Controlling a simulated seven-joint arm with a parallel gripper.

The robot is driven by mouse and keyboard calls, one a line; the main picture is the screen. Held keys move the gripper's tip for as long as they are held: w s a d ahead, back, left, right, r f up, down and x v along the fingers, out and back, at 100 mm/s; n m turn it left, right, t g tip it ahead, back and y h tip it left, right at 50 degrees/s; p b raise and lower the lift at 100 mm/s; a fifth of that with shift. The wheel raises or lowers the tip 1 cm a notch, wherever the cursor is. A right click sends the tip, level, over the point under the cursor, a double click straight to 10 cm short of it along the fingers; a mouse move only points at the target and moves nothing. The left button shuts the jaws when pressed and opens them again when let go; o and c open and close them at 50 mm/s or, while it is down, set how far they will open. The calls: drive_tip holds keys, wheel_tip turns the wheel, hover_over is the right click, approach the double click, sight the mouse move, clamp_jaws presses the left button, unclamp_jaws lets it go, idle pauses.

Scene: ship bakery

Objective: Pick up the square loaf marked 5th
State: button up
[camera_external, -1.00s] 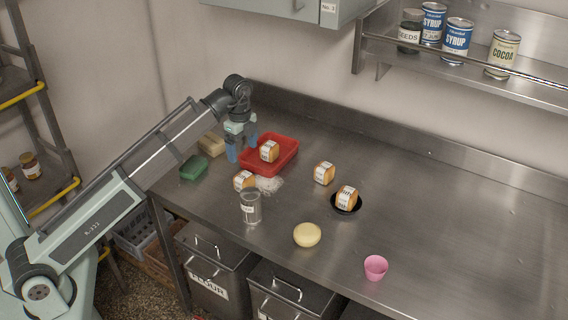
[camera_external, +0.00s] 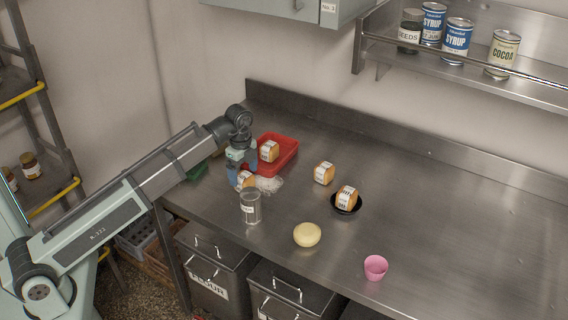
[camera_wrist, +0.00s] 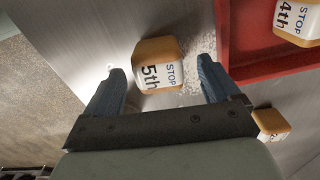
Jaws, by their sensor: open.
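The square loaf marked 5th (camera_wrist: 158,62) is brown with a white label reading "STOP 5th". In the wrist view it lies just beyond and between my fingertips. In the outside view this loaf (camera_external: 246,180) sits on the steel counter left of the white powder, partly hidden by my gripper (camera_external: 243,171). In the wrist view my gripper (camera_wrist: 160,72) is open and empty, its blue fingers on either side of the loaf, with gaps visible. I cannot tell how far above the counter the fingertips are.
A red tray (camera_external: 291,158) holds the loaf marked 4th (camera_wrist: 297,20), close beside. Another loaf (camera_external: 324,173), a loaf in a black bowl (camera_external: 347,197), a yellow round (camera_external: 307,235) and a pink cup (camera_external: 375,267) lie right. The right counter is clear.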

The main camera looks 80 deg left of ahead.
sight(243, 175)
wheel_tip(243, 175, down, 4)
drive_tip(key=shift+s+f, duration=0.1)
drive_tip(key=shift+s, duration=0.05)
drive_tip(key=c, duration=1.1)
